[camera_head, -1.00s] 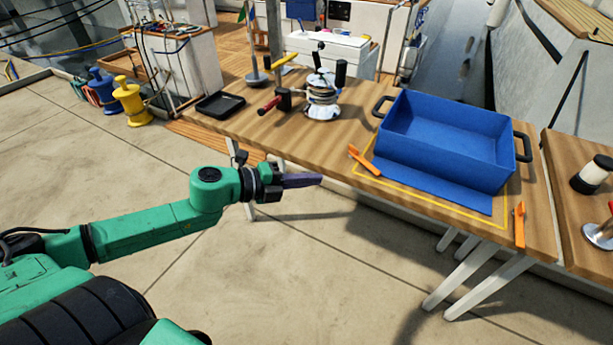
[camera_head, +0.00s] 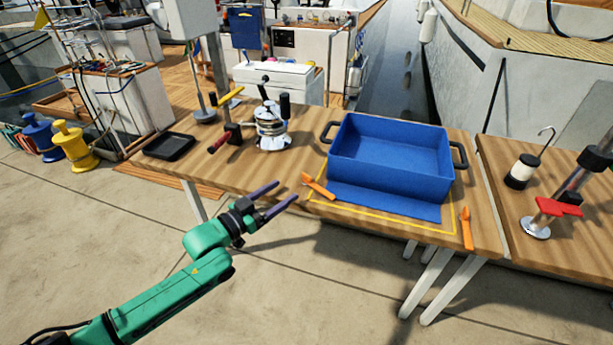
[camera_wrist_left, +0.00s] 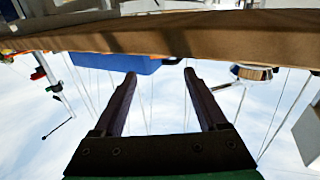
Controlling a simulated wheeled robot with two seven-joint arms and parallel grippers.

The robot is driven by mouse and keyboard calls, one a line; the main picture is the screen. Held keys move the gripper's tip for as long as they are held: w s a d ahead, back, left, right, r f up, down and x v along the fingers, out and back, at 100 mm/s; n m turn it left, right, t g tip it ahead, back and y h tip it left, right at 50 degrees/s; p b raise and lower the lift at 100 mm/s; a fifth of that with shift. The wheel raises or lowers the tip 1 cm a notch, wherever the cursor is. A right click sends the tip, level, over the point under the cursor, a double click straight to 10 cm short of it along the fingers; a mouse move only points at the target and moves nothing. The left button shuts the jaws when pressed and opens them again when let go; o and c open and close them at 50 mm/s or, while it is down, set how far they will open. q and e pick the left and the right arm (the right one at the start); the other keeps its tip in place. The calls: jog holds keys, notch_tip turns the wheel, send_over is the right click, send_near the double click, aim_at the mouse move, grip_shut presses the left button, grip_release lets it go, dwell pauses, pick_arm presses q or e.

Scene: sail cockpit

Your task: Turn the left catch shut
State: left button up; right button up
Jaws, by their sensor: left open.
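A blue box (camera_head: 390,155) stands on the wooden table, with a flat blue flap (camera_head: 385,200) lying in front of it. The left catch (camera_head: 318,186) is an orange lever at the flap's left end, lying at a slant. The right catch (camera_head: 467,230) is an orange lever at the flap's right end. My left gripper (camera_head: 285,192) is open and empty, just left of the left catch and apart from it, near the table's front edge. In the left wrist view its two dark fingers (camera_wrist_left: 160,73) are spread below the table edge, with part of the blue box (camera_wrist_left: 115,62) beyond.
A chrome winch (camera_head: 271,130) and a black tray (camera_head: 169,146) stand on the table's left part. A yellow line (camera_head: 385,222) frames the flap. A second table (camera_head: 560,190) at right holds a red-handled part (camera_head: 557,208). Open floor lies in front.

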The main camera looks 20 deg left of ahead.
aim_at(306, 176)
pick_arm(q)
jog(key=x, duration=1)
jog(key=shift+b, duration=0.3)
jog(key=shift+c, duration=0.3)
grip_shut()
dwell(0.4)
